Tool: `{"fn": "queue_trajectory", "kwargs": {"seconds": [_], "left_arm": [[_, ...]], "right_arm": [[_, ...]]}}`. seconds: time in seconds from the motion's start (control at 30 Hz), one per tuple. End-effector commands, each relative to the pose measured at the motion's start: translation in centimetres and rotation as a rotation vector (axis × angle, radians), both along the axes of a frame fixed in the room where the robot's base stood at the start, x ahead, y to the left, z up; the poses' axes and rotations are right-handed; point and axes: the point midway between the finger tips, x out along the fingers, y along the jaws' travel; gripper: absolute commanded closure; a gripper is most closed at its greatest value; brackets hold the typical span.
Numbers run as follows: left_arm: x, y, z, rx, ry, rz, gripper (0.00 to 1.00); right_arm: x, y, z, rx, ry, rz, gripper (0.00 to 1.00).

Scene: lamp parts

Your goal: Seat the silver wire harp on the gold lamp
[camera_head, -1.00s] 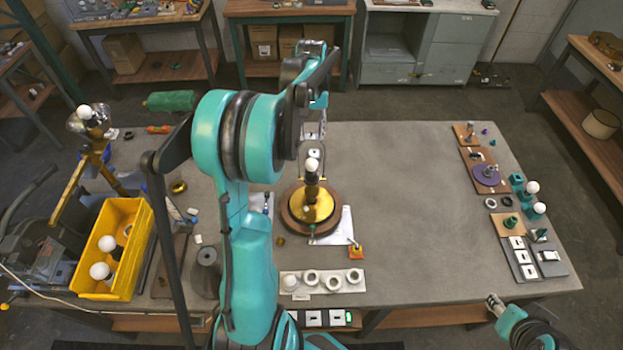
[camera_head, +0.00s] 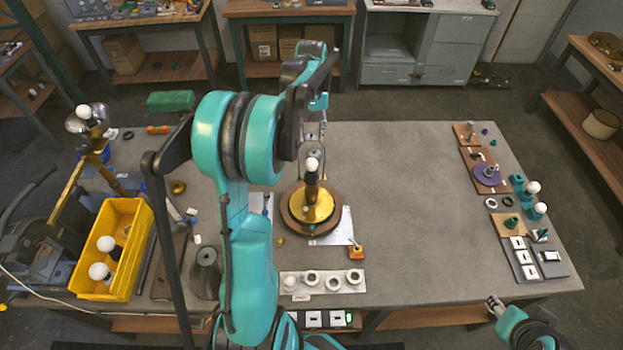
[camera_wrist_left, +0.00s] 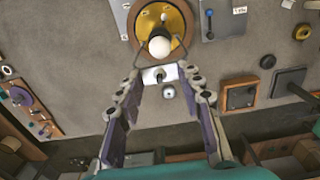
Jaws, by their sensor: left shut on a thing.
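The gold lamp (camera_head: 311,208) stands upright on a round wooden base near the table's middle, with a dark stem and a white bulb (camera_head: 312,164) on top. In the left wrist view the bulb (camera_wrist_left: 160,47) shows just beyond my left fingertips. My left gripper (camera_head: 313,132) is above and behind the bulb. It is shut on the silver wire harp (camera_wrist_left: 160,74), whose pale top piece shows between the fingertips (camera_wrist_left: 161,80). The thin wires run toward either side of the bulb; their lower ends are hard to make out. My right gripper (camera_head: 494,304) is low at the right, away from the lamp; its jaws are too small to read.
A pale tray with several round fittings (camera_head: 322,281) lies in front of the lamp. A yellow bin (camera_head: 130,262) with bulbs is at the left. Small parts and boards (camera_head: 520,250) line the right edge. The table between lamp and right edge is clear.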

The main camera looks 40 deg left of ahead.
Motion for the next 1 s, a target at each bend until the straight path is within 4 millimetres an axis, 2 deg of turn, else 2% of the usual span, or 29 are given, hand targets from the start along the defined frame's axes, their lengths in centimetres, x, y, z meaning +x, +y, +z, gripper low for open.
{"fn": "queue_trajectory", "kwargs": {"seconds": [0.8, 0.83, 0.9, 1.0], "left_arm": [[-0.02, -0.02, -0.23, -0.001, 0.001, 0.0, 1.0], [-0.02, -0.02, -0.23, -0.001, 0.001, 0.0, 0.56], [-0.02, -0.02, -0.23, -0.001, 0.001, 0.0, 0.39], [-0.02, -0.01, -0.22, -0.001, 0.001, 0.0, 0.39]], "right_arm": [[0.0, 0.0, -0.21, 0.0, 0.0, 0.0, 0.6], [0.0, 0.0, -0.21, 0.0, 0.0, 0.0, 0.6], [0.0, 0.0, -0.21, 0.0, 0.0, 0.0, 0.6], [0.0, 0.0, -0.21, 0.0, 0.0, 0.0, 0.6]]}}
